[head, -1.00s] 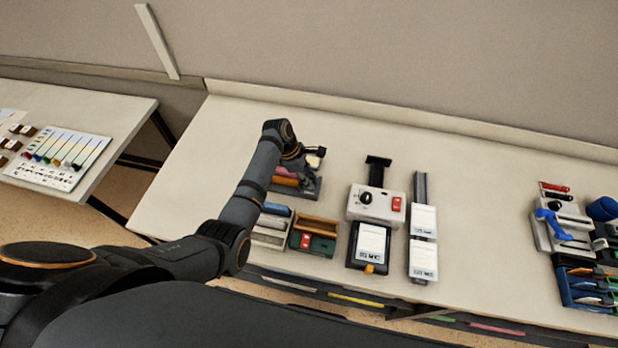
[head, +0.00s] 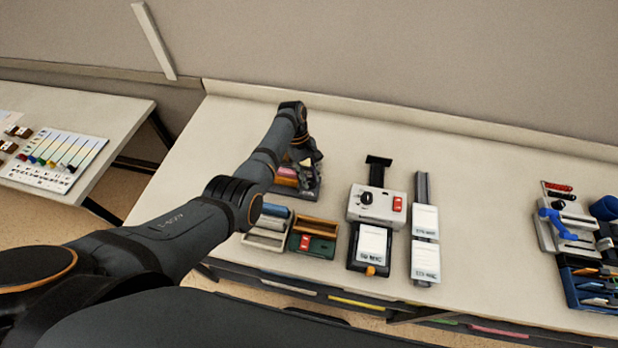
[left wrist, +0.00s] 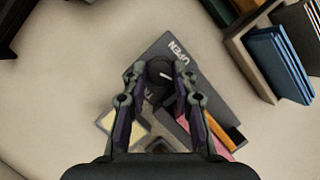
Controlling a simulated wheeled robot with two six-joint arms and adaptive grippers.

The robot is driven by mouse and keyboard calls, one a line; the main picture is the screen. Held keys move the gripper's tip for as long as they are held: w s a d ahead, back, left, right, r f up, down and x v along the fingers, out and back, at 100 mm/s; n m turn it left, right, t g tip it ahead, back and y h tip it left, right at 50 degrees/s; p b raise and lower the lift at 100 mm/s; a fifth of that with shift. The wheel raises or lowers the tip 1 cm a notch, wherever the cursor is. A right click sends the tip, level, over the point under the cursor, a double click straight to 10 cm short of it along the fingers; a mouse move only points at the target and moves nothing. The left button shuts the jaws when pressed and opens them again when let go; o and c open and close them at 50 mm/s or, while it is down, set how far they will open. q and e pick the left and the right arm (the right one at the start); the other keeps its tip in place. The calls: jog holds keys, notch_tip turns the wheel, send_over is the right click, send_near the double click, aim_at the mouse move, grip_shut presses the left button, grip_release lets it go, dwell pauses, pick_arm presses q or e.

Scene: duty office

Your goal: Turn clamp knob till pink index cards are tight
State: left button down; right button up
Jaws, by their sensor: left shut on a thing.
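The clamp is a dark grey plate (left wrist: 215,95) with pale lettering that reads OPEN. Its round black knob (left wrist: 160,72) carries a pale pointer line. My left gripper (left wrist: 160,70) has its fingers on both sides of the knob and is shut on it. The pink index cards (left wrist: 220,143) lie in the clamp beside an orange strip, partly covered by my gripper. In the head view the pink cards (head: 288,171) show just left of my left gripper (head: 312,158), which hides the knob there. I cannot tell how tight the cards are. My right gripper is not in view.
Small trays (head: 265,238) and a green-and-red box (head: 318,245) stand in front of the clamp. A white device with a black dial (head: 377,205) is to its right. Folders (left wrist: 275,65) stand close by in the wrist view. The desk behind the clamp is clear.

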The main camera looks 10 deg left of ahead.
pick_arm(q)
jog(key=shift+m, duration=0.4)
jog(key=c, duration=1.3)
grip_release()
jog(key=shift+c, duration=0.2)
jog(key=v, duration=1.2)
jog(key=shift+w, duration=0.2)
jog(key=shift+d+f, duration=0.1)
